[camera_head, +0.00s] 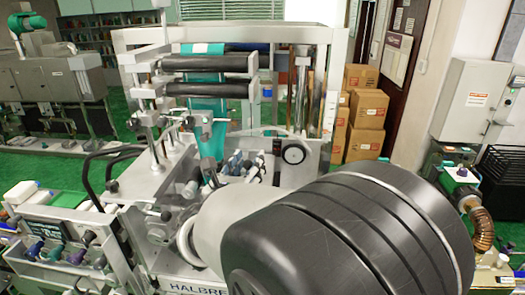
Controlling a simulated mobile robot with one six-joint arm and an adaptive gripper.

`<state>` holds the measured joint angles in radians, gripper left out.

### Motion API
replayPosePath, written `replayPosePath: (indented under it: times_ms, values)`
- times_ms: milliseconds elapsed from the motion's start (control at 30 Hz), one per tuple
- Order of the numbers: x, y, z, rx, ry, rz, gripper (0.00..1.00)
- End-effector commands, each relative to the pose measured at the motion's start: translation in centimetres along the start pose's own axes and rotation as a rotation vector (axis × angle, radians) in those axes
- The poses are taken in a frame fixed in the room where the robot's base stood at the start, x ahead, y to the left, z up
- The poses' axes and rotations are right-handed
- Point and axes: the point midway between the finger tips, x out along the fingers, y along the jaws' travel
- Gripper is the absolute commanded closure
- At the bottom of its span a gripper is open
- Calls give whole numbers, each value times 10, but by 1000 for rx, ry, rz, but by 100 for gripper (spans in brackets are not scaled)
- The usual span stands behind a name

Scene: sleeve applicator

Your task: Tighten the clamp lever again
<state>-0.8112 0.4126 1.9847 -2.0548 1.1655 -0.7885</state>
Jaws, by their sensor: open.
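The sleeve applicator (128,62) is a pale metal frame with dark horizontal rollers (208,90) and a teal web (207,125) running down through it. I cannot pick out the clamp lever with certainty. Small metal fittings (196,122) sit beside the web, and a round dark knob with a pale centre (293,153) is on the machine's right side. Small blue and grey parts cluster in the machine's middle, too small to tell apart. My arm's large dark joint and pale link cover the lower middle and right. I cannot make out my gripper.
Cardboard boxes (368,108) are stacked behind the machine to the right. A grey wall cabinet (474,100) and a black crate (503,172) stand at the far right. A panel with coloured knobs (60,250) is at the lower left. Green floor shows at left.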

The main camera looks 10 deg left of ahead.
Motion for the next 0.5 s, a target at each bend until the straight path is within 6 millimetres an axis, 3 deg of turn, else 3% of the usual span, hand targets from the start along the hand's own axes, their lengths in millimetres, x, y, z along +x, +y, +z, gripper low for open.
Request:
replayPosePath:
  times_ms: [233,500]
  values:
    - [0,0,0,0,0,1,60]
    - [0,0,0,0,0,1,77]
